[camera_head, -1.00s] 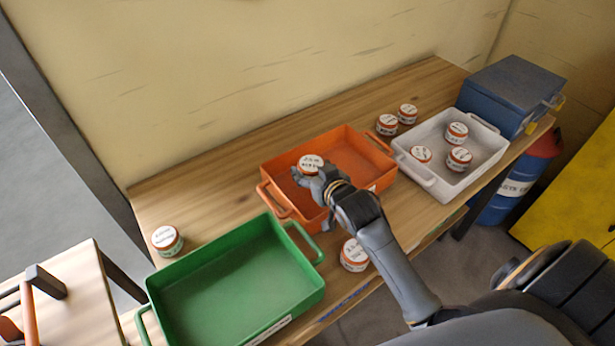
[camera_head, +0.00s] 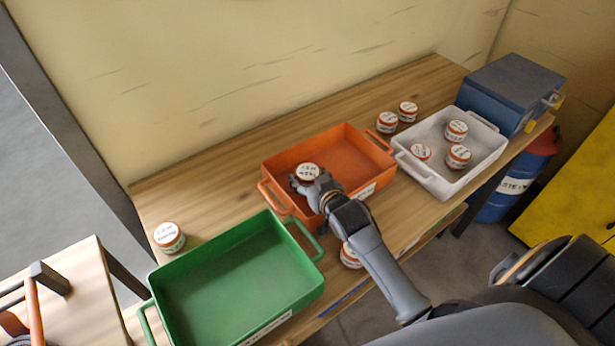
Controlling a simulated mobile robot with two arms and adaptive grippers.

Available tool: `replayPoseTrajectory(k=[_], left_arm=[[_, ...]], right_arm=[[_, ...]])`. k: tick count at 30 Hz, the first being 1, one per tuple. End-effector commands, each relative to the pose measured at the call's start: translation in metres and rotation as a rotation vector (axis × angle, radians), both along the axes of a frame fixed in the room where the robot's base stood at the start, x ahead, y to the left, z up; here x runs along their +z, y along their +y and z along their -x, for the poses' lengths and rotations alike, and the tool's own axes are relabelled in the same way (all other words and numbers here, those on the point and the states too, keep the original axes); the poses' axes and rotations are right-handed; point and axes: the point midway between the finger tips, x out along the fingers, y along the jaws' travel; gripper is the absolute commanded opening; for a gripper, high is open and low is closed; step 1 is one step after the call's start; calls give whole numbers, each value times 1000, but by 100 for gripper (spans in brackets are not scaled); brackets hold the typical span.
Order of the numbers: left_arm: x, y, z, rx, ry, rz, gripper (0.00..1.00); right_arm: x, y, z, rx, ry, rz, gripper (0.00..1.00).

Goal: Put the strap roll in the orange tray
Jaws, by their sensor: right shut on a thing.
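The strap roll (camera_head: 308,172) is a short round roll with a white, lettered top and an orange-red edge. My right gripper (camera_head: 306,181) is shut on it and holds it over the left part of the orange tray (camera_head: 352,152). I cannot tell how far it is above the tray floor. The rest of the orange tray looks empty, though my gripper and arm hide its front left part. My left gripper is not in view.
A green tray (camera_head: 233,270) stands empty at the front left. A white tray (camera_head: 434,137) holds several similar rolls. Other rolls stand behind it, by the green tray (camera_head: 168,237) and partly behind my arm (camera_head: 349,257). A blue box (camera_head: 512,88) stands at the right end.

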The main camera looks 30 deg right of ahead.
Motion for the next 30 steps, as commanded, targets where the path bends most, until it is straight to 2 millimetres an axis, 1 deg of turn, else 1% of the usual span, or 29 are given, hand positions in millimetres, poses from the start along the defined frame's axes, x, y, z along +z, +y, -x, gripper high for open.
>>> replayPoseTrajectory(k=[1,5,6,8,9,19,23,26,30], left_arm=[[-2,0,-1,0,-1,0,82],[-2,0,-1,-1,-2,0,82],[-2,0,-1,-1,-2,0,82],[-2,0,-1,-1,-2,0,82],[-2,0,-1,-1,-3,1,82],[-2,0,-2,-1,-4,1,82],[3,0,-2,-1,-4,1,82],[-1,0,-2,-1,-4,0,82],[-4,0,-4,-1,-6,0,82]], right_arm=[[-11,1,3,-2,18,-8,20],[-14,1,4,-2,23,-10,20],[-16,2,5,-2,27,-11,65],[-17,2,5,-2,29,-12,77],[-17,2,5,-1,30,-13,81],[-17,4,6,-1,31,-17,81],[-5,4,5,1,30,-16,81],[-1,4,19,0,31,-15,81],[13,4,46,-1,24,-11,81]])
